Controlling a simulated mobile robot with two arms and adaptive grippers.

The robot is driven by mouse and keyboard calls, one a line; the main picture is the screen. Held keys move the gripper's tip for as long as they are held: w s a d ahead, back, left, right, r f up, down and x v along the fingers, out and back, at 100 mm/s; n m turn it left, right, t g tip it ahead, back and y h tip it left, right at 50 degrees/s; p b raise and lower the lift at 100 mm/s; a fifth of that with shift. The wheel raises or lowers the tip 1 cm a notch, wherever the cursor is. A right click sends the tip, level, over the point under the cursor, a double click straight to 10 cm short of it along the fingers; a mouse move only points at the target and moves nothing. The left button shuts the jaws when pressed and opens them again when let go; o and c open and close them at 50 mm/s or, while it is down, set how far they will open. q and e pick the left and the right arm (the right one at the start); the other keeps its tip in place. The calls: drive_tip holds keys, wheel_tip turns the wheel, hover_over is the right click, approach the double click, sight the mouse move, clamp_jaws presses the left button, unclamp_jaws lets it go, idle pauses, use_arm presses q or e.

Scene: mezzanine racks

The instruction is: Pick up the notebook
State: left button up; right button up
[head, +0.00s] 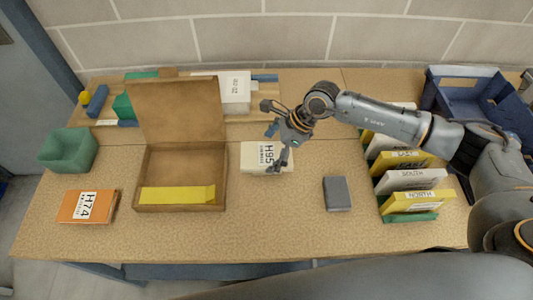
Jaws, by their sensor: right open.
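A small dark grey block-like item (337,193), which looks like the notebook, lies flat on the table right of the middle. My right gripper (275,134) reaches in from the right and is open and empty, with its fingers spread. It is up and to the left of the grey item, apart from it. One finger overlaps a white box marked H95 (256,155) in the picture; whether they touch I cannot tell. My left gripper is not in view.
An open cardboard box (181,161) holds a yellow item (177,195). An orange H74 packet (88,206) and green bin (68,150) are at the left. A rack of labelled yellow and white packets (411,180) and blue crate (470,115) stand right. The table's front middle is clear.

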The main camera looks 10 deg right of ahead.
drive_tip(key=c, duration=1.1)
drive_tip(key=shift+r, duration=0.15)
